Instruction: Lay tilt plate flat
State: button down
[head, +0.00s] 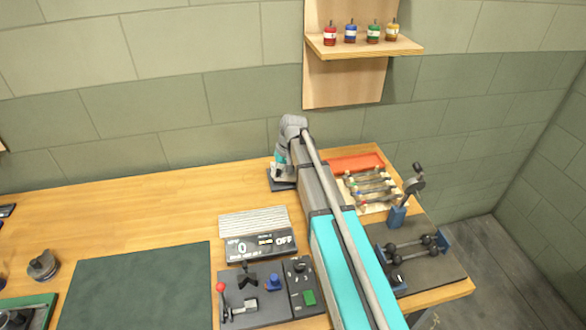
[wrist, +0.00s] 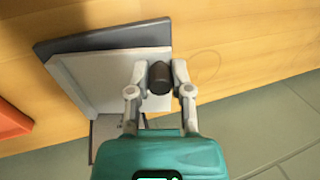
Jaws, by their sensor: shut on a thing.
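The tilt plate (wrist: 95,80) is a light grey plate over a dark grey base (wrist: 60,44) in the wrist view. It looks raised at an angle from the base, though the exact tilt is hard to judge. A dark round knob (wrist: 160,80) sits at the plate's edge. My gripper (wrist: 160,70) has one finger on each side of this knob and is shut on it. In the head view the dark base (head: 274,184) shows at the table's back edge, and my arm hides most of the plate.
An orange-red tray (head: 355,163) and a rack of small rods (head: 370,188) lie right of my arm. A display box (head: 262,245) and a control panel (head: 260,300) stand in front. A shelf with small bottles (head: 365,47) hangs above. The table left of the base is clear.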

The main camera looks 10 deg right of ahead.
aim_at(276, 178)
jog(key=shift+a+f+h+b, duration=0.25)
jog(key=shift+f+h+b, duration=0.3)
jog(key=shift+f+h, duration=0.25)
jog(key=shift+a+f+h+b, duration=0.25)
jog(key=shift+f+h+b, duration=0.35)
jog(key=shift+h, duration=0.2)
dwell(2.2)
dwell(0.4)
jog(key=c, duration=0.6)
grip_release()
jog(key=shift+c, duration=0.2)
jog(key=shift+r+p, duration=3.5)
jog(key=shift+p, duration=0.1)
